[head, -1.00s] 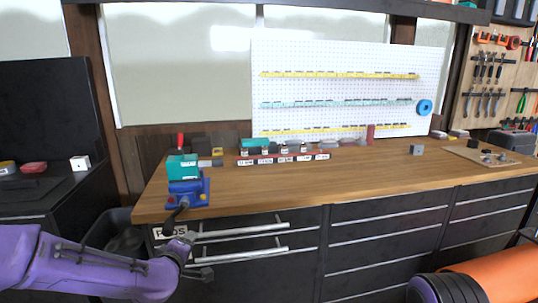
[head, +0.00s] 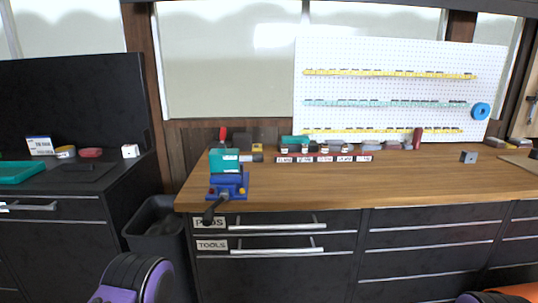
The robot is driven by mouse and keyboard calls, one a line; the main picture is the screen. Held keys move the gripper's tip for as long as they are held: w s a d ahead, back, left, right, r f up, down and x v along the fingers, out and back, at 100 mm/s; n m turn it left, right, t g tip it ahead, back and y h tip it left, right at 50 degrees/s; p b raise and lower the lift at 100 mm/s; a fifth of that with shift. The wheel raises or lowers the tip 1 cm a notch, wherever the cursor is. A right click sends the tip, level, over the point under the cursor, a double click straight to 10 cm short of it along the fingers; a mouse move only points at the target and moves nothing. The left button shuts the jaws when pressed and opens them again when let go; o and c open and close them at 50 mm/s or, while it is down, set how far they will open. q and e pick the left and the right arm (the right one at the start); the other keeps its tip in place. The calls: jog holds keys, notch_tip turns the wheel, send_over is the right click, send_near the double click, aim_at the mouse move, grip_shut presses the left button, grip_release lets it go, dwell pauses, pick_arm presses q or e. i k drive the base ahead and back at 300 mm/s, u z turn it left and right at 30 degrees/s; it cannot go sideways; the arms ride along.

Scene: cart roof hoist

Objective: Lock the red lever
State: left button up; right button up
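The red lever (head: 222,134) stands upright at the left end of the workbench. It shows just behind the teal block (head: 224,161), which hides its lower part, so I cannot tell how it is mounted. The teal block sits on a blue clamp-like base (head: 229,186) at the bench's front edge. A black handle (head: 214,207) juts down and forward from the base over the drawer fronts. Only purple and orange parts of my arms show along the bottom edge. Neither gripper is in view, and nothing touches the lever.
The wooden bench top (head: 330,187) is largely clear in the middle. Small labelled bins (head: 323,158) line its back below a white pegboard (head: 395,90). A dark bin (head: 157,228) stands left of the drawers. A black side cabinet (head: 70,180) is further left.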

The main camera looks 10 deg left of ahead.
aim_at(221, 145)
jog(key=k, duration=1.35)
jog(key=u, duration=0.8)
jog(key=i, duration=1.75)
jog(key=z, duration=0.95)
